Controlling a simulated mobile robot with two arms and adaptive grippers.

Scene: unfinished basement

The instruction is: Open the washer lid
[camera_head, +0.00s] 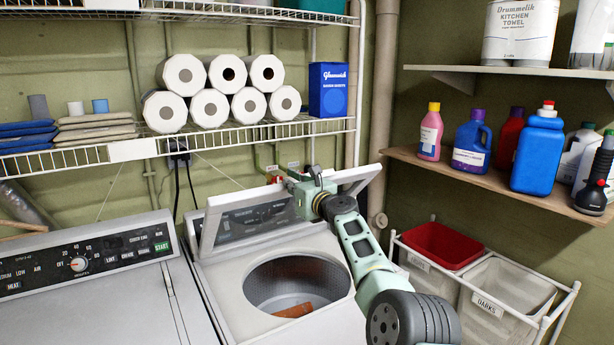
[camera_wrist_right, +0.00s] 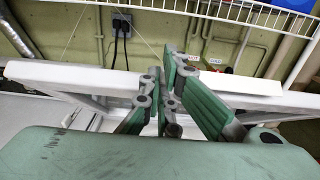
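An orange-brown item (camera_head: 293,311) lies in the drum. My right gripper (camera_head: 300,190) is at the lid's upper edge, with my arm crossing the lid's right part. In the right wrist view, the green fingers (camera_wrist_right: 170,95) overlap the white lid edge (camera_wrist_right: 75,75); contact and finger opening are unclear. My left gripper is out of view.
A dryer (camera_head: 125,300) stands left of the washer. A wire shelf (camera_head: 225,137) with paper rolls hangs above. A laundry hamper (camera_head: 495,295) stands right of my arm.

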